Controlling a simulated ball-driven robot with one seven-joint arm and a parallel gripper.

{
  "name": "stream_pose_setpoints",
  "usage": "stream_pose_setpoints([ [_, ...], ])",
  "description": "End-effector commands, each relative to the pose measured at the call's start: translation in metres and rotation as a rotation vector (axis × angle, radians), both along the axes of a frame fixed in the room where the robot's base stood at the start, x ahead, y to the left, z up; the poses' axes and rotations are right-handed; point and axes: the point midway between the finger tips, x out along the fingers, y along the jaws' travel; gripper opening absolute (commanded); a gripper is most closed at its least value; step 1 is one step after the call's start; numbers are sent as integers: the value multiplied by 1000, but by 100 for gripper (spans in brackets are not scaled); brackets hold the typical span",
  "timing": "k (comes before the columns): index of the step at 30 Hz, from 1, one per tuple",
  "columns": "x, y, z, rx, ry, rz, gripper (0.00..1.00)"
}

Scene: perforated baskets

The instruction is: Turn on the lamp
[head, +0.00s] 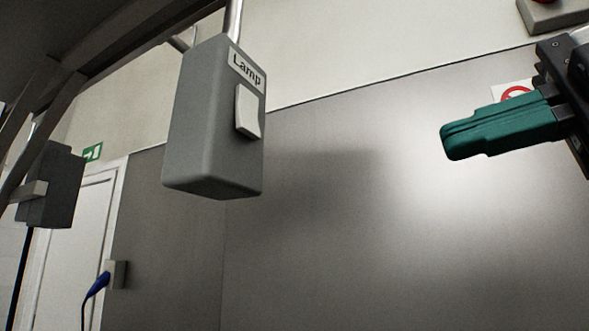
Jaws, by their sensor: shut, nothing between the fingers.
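A grey switch box (200,135) with the label "Lamp" (247,67) hangs from a metal pipe, left of the middle in the head view. A white rocker switch (247,112) sits on its right-hand face, below the label. My gripper (446,142) has green fingers and is at the right of the picture, pointing left. The fingers are shut together with nothing between them. In the picture, a wide gap lies between the fingertips and the switch. No lit lamp can be made out.
Another dark grey box (58,190) with a lever hangs at the far left. Behind are a white door (85,240), a green exit sign (92,152) and a wall socket (117,274) with a blue plug. A grey box with a red button (550,14) is at the top right.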

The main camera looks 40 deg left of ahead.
Motion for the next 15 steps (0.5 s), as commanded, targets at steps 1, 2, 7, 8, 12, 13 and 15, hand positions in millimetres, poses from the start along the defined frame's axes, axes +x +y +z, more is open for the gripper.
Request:
stream_pose_setpoints([
  [1, -16, 1, 19, 3, -51, 33, 0],
  [2, -24, 2, 26, 5, -75, 52, 0],
  [7, -49, 3, 47, 12, -152, 109, 0],
  [8, -51, 3, 48, 12, -157, 113, 0],
  [12, -52, 3, 49, 13, -159, 116, 0],
  [13, -52, 3, 49, 13, -159, 116, 0],
  [15, -51, 3, 49, 13, -160, 115, 0],
])
